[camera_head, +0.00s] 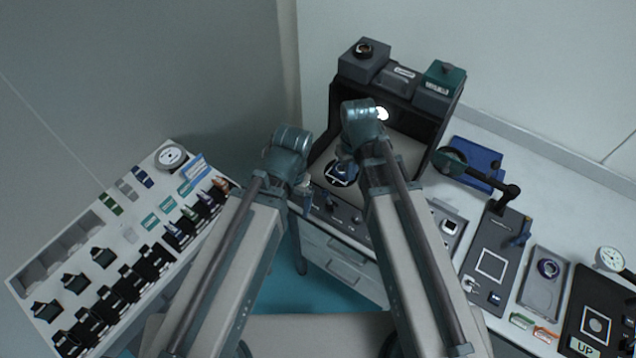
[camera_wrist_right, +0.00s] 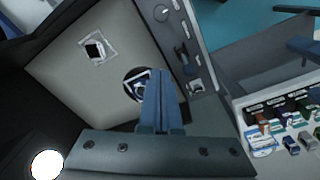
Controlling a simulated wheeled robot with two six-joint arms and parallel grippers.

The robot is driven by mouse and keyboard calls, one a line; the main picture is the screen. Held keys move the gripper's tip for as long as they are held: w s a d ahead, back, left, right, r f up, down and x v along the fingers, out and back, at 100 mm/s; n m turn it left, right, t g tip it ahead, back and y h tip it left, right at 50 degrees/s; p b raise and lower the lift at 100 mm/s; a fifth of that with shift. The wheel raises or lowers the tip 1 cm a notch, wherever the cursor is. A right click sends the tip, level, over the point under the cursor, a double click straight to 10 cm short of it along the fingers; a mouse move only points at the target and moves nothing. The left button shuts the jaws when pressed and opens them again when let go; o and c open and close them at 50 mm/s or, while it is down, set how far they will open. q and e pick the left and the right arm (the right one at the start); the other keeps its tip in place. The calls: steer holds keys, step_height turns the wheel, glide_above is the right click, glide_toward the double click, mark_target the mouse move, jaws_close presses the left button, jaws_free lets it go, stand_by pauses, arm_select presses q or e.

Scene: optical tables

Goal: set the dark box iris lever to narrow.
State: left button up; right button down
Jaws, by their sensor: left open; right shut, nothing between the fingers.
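The dark box (camera_head: 440,125) is a black open-fronted housing with a pale floor (camera_head: 405,150) and a bright round light inside; its floor also fills much of the right wrist view (camera_wrist_right: 60,85). A grey front panel (camera_head: 345,214) with small knobs and levers runs along its front edge; I cannot tell which is the iris lever. A round dark disc with a white square outline (camera_wrist_right: 130,81) lies on the floor. My right gripper (camera_wrist_right: 160,75) is shut and empty, with its tips over the disc's edge. My left gripper (camera_head: 306,200) is open near the panel's left end.
Grey and green modules (camera_head: 440,78) sit on top of the box. To the right are a blue plate (camera_head: 485,158), a dark board with a lamp arm (camera_head: 498,245) and a grey tray (camera_head: 545,290). A white rack table (camera_head: 60,262) with several black holders stands left.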

mark_target(327, 197)
steer(key=w+a+n, duration=0.2)
steer(key=a+n, duration=0.2)
steer(key=a, duration=0.4)
steer(key=shift+w+a+n, duration=0.2)
steer(key=shift+a+n, duration=0.2)
steer(key=shift+f, duration=0.1)
steer(key=f+b, duration=1)
steer(key=shift+w+d, duration=0.2)
steer(key=shift+w, duration=0.1)
steer(key=shift+r, duration=0.1)
